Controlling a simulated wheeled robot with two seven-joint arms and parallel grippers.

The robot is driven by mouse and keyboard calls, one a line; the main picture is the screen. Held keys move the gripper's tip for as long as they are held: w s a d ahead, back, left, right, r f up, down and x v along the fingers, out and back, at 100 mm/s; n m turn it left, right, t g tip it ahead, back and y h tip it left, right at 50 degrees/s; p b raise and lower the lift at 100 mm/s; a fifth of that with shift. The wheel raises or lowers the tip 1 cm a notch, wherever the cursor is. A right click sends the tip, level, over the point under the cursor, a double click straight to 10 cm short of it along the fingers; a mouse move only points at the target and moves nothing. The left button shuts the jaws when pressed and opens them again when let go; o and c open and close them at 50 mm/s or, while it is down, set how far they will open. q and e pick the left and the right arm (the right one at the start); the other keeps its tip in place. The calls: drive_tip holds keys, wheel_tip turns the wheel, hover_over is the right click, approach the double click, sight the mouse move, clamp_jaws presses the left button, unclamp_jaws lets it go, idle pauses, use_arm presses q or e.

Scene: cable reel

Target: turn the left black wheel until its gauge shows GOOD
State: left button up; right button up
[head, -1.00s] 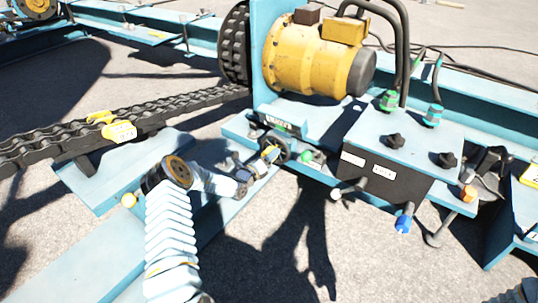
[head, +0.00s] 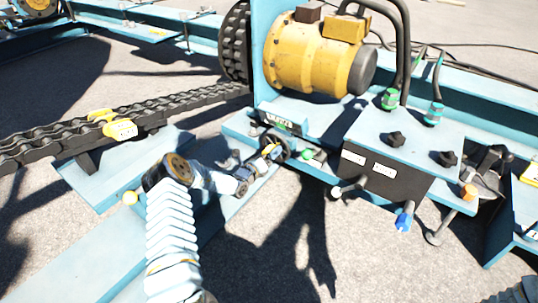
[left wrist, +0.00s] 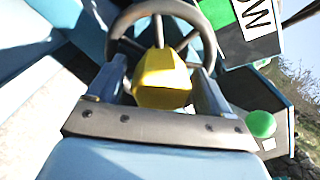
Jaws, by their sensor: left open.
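The left black wheel (head: 286,148) is a small dark handwheel below the yellow motor. In the left wrist view its dark rim (left wrist: 160,8) arches across the top, with spokes behind a yellow block (left wrist: 162,78). My left gripper (head: 264,158) is at the wheel, its fingers apart. In the left wrist view the open fingers (left wrist: 158,70) stand either side of the yellow block, tips close to the rim; contact cannot be told. My right gripper is out of view.
A green knob (head: 308,155) sits just right of the wheel. A black box (head: 385,183) with levers and a blue-topped lid stands further right. The yellow motor (head: 318,55) is behind, and a heavy chain (head: 60,140) runs in from the left.

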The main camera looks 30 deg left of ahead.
use_arm(q)
drive_tip(key=shift+s, duration=0.1)
drive_tip(key=s+a+p, duration=0.1)
drive_tip(key=s+p, duration=0.1)
drive_tip(key=s, duration=1.1)
drive_tip(key=shift+s, duration=0.3)
drive_tip(key=shift+w, duration=0.1)
idle(0.4)
